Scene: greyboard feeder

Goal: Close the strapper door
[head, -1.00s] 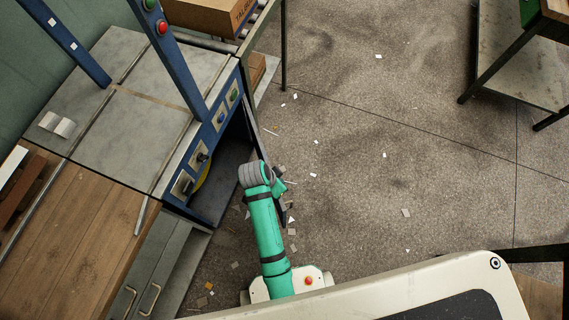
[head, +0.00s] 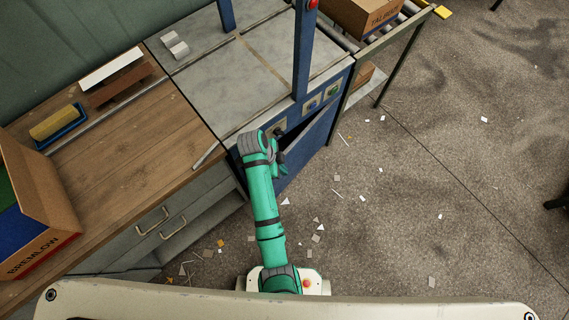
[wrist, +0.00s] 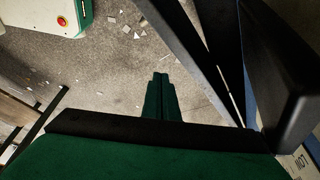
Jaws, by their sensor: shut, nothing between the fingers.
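The strapper is the blue-framed machine with a grey top (head: 215,85). Its blue door (head: 308,145) is on the front, below the control panel, and stands ajar, with a dark wedge-shaped gap behind its top edge. My green arm reaches up to the door's left part in the head view. The arm's wrist covers that part, and my gripper's tips cannot be made out there. In the wrist view my gripper (wrist: 160,76) is shut and empty, pointing over the floor. Dark slanted panels stand close on its right; I cannot tell whether it touches the door.
A wooden bench (head: 125,135) with drawers adjoins the machine on the left, with an open carton (head: 40,215) on it. A roller conveyor (head: 405,18) with a box stands behind right.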

